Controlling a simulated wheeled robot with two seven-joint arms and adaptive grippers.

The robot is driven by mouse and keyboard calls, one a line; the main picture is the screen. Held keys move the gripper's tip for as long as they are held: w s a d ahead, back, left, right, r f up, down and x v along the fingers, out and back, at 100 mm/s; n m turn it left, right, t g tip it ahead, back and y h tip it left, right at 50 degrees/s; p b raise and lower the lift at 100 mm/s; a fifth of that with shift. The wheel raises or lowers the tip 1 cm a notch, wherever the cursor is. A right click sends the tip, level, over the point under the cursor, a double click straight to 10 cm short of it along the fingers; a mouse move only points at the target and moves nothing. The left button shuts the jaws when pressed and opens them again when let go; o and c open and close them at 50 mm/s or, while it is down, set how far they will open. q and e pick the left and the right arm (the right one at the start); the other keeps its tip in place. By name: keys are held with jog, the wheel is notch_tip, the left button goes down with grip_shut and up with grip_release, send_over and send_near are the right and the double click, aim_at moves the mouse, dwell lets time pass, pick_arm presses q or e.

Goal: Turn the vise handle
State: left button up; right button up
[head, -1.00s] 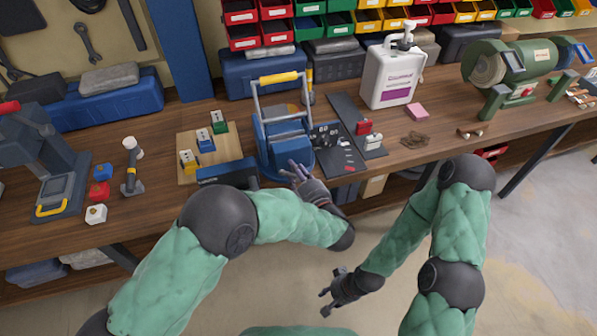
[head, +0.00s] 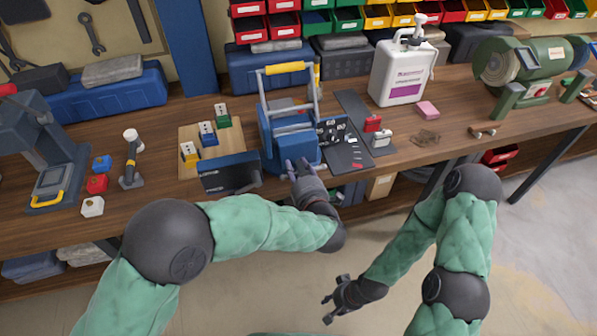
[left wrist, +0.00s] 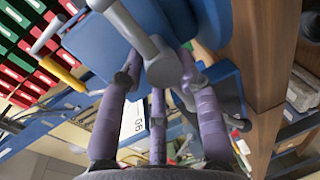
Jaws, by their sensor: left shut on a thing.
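The blue vise (head: 279,151) stands near the front edge of the bench in the head view. Its grey metal handle bar (left wrist: 130,28) runs from the upper left to a round grey hub (left wrist: 163,70) in the left wrist view. My left gripper (head: 297,167) is at the front of the vise, its purple-grey fingers (left wrist: 158,85) closed around the handle at the hub. The exact finger contact is partly hidden. My right gripper (head: 334,300) hangs low in front of the bench, open and empty, away from the vise.
A dark panel (head: 230,175) sits at the bench edge, left of the vise. Behind it, a wooden board (head: 188,170) carries small coloured blocks. A dark plate (head: 352,120), white canister (head: 400,72) and pink block (head: 427,110) stand to the right. Floor space in front is clear.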

pick_arm(q)
jog(key=shift+s+a+f, duration=0.1)
jog(key=shift+s+f, duration=0.05)
jog(key=shift+f, duration=0.4)
jog(key=o, duration=0.8)
jog(key=shift+o, duration=1.3)
jog(key=shift+f, duration=0.1)
jog(key=shift+w, duration=0.25)
jog(key=shift+r, duration=0.3)
jog(key=shift+s, duration=0.2)
jog(key=v, duration=1.1)
jog(key=shift+s, duration=0.35)
jog(key=shift+r, duration=0.1)
